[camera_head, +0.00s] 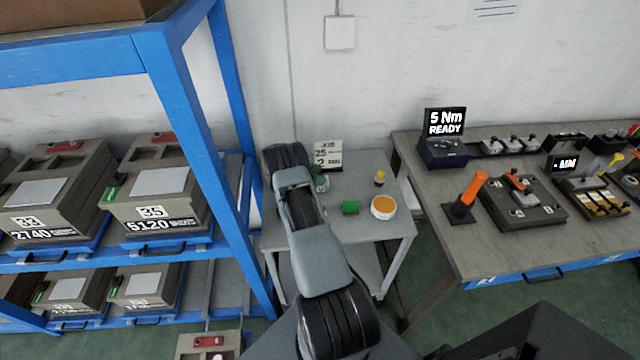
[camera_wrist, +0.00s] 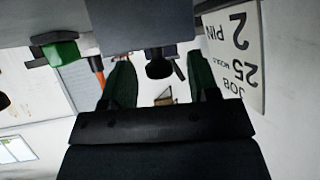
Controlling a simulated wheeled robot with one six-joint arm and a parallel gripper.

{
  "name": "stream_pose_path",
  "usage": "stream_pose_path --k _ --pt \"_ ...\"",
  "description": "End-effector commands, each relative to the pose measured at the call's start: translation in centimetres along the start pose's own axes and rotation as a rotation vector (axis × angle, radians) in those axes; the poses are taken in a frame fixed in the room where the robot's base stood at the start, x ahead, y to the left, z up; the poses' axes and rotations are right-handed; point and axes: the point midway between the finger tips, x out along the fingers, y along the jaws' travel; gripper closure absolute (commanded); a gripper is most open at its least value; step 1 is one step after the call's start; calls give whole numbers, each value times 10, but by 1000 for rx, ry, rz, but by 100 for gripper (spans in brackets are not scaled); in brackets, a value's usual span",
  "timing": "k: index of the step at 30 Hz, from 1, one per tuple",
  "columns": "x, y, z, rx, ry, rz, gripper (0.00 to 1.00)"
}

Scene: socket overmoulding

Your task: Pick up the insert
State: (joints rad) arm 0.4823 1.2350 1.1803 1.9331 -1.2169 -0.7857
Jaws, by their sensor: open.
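My gripper (camera_wrist: 160,84) is open, with its two green fingers apart in the wrist view. A small dark part (camera_wrist: 158,66), possibly the insert, shows between and beyond the fingers, below a grey surface; I cannot tell whether they touch it. In the head view my gripper (camera_head: 320,182) is over the left back of the small grey table (camera_head: 362,235), mostly hidden by my arm. The insert cannot be made out there. A green block (camera_head: 350,207) lies to the right of my gripper; it also shows in the wrist view (camera_wrist: 62,50).
A job card (camera_head: 328,156) stands close behind my gripper and fills the right of the wrist view (camera_wrist: 235,55). An orange-filled dish (camera_head: 383,207) and a yellow-topped bottle (camera_head: 379,179) stand right on the table. A blue rack (camera_head: 190,110) is left, a workbench (camera_head: 430,190) right.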

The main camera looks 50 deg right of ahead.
Motion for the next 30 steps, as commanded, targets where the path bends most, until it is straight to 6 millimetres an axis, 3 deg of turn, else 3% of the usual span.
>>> stream_pose_path --k 3,20,30 --pt "0 0 0 0 0 0 45" --pt "0 0 0 0 0 0 99" --pt "-1 -1 -1 1 2 -1 100"
